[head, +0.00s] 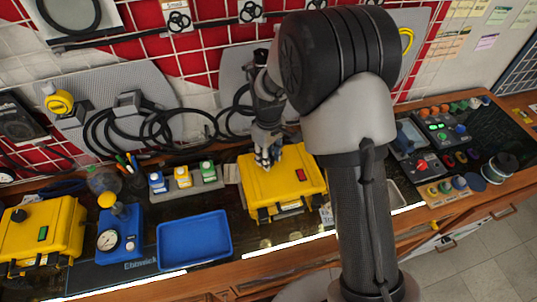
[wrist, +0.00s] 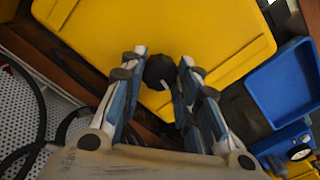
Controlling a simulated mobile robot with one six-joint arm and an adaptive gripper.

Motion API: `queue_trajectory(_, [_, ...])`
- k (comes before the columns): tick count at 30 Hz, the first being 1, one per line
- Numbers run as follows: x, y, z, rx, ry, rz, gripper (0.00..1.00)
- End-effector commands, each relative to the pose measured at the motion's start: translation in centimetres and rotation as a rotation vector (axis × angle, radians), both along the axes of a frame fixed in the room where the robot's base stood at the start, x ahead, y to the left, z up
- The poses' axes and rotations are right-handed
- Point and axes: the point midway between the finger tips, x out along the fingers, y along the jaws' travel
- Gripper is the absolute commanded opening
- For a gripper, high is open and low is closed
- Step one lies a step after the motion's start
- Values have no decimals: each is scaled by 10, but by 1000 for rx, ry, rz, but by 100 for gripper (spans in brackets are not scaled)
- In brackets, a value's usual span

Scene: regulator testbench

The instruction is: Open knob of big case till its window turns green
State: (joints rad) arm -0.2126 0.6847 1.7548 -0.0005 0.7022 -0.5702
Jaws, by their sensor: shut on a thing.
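A yellow case (head: 258,196) stands on the bench in the middle of the head view. Its lid also fills the top of the wrist view (wrist: 215,45). My gripper (head: 268,160) is above this lid. In the wrist view my gripper (wrist: 160,80) has its fingers on both sides of a round black knob (wrist: 160,70) on the lid and is shut on it. In the head view the knob is hidden by the fingers. A small window (head: 307,175) on the lid, right of the gripper, looks red.
A second yellow case (head: 65,215) with a black knob and a small window stands at the far left. A blue tray (head: 195,240) and a blue gauge unit (head: 120,235) lie between the cases. Small bottles, cables and a control panel (head: 435,130) flank my arm.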

Motion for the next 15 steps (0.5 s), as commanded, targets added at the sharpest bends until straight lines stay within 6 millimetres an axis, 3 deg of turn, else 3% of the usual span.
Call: queue_trajectory(15, [0, 0, 0, 0, 0, 208, 6])
